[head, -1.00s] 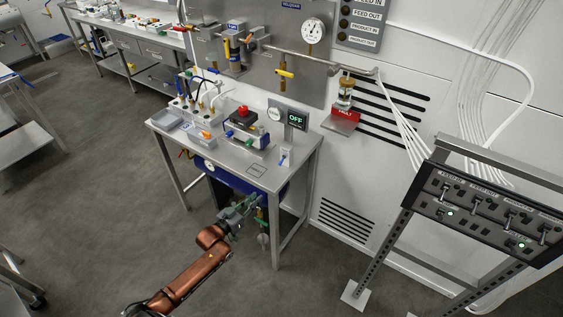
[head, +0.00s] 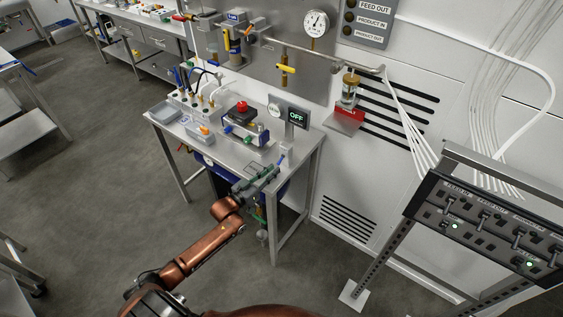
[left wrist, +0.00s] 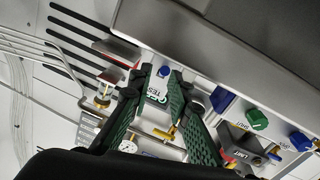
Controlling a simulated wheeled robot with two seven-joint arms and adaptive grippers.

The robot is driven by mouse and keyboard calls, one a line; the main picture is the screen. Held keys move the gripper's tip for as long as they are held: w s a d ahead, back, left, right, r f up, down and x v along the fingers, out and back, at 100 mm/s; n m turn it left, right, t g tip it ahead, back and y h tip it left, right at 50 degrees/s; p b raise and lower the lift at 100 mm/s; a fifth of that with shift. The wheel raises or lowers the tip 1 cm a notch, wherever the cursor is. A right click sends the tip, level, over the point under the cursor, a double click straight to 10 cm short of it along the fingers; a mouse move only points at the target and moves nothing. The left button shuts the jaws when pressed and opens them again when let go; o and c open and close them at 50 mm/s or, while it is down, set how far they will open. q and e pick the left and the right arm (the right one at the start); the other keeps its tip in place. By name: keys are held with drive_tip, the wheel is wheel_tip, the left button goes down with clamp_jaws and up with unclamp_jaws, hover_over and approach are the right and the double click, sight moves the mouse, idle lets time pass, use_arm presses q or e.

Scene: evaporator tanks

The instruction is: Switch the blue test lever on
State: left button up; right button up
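The blue test lever (head: 282,160) stands near the right front of the steel table, below a display that reads OFF (head: 297,117). In the left wrist view, its blue tip (left wrist: 164,71) shows between my fingertips, by a label reading TES. My left gripper (head: 272,173) is at the table's front edge, just short of the lever. In the left wrist view, the left gripper (left wrist: 157,76) has its green fingers apart with nothing held. I cannot tell whether a finger touches the lever. My right gripper is not in view.
A red button unit (head: 243,110) with blue and green knobs stands left of the lever. A grey tray (head: 166,111) and cables are further left. A red-based jar stand (head: 345,119) is on the wall behind. A switch panel (head: 490,225) stands at the right.

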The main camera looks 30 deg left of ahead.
sight(279, 162)
use_arm(q)
drive_tip(key=shift+w+r, duration=0.1)
drive_tip(key=shift+w, duration=2.1)
drive_tip(key=shift+w+b, duration=0.25)
drive_tip(key=shift+b, duration=0.05)
drive_tip(key=shift+w+d, duration=0.15)
drive_tip(key=shift+w, duration=0.05)
clamp_jaws()
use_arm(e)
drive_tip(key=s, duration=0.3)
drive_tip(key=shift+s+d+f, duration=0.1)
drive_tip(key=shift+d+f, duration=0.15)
